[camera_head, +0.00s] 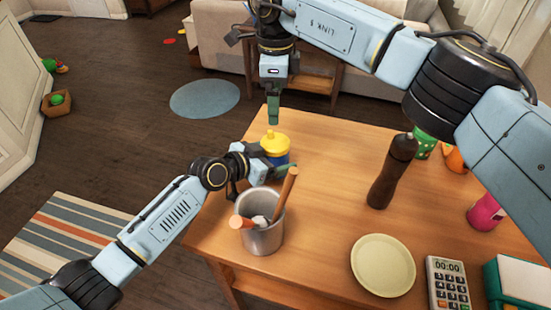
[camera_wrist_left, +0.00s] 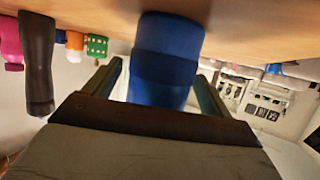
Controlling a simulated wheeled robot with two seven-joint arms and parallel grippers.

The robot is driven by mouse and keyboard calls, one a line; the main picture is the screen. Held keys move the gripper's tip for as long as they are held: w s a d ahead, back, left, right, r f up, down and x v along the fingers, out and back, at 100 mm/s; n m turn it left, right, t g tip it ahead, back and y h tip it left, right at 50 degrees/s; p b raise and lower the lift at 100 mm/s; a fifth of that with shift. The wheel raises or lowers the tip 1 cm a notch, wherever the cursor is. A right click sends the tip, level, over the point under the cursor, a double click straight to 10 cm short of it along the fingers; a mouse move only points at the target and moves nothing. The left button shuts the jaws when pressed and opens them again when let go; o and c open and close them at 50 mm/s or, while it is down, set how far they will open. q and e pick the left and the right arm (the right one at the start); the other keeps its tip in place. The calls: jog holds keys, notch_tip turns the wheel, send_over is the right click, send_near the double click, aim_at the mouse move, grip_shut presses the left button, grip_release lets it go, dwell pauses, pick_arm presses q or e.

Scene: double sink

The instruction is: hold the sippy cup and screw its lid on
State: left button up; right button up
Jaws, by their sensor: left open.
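The sippy cup (camera_head: 281,158) stands upright near the table's far left edge, with a blue body and a yellow lid (camera_head: 274,144) on top. I cannot tell how tightly the lid sits. My left gripper (camera_head: 277,161) is open around the blue body. In the left wrist view, the blue cup body (camera_wrist_left: 165,60) stands between the two fingers, with gaps beside it; the lid is hidden there. My right gripper (camera_head: 273,112) points down just above the yellow lid, apart from it. Its fingers are seen edge-on, so their opening is unclear.
A metal pot (camera_head: 263,238) with wooden-handled utensils stands close to my left gripper. The table between cup and mill is clear.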

pick_arm(q)
jog(key=p+v, duration=0.1)
jog(key=v, duration=1.2)
jog(key=shift+a+r, duration=0.1)
jog(key=shift+a, duration=0.05)
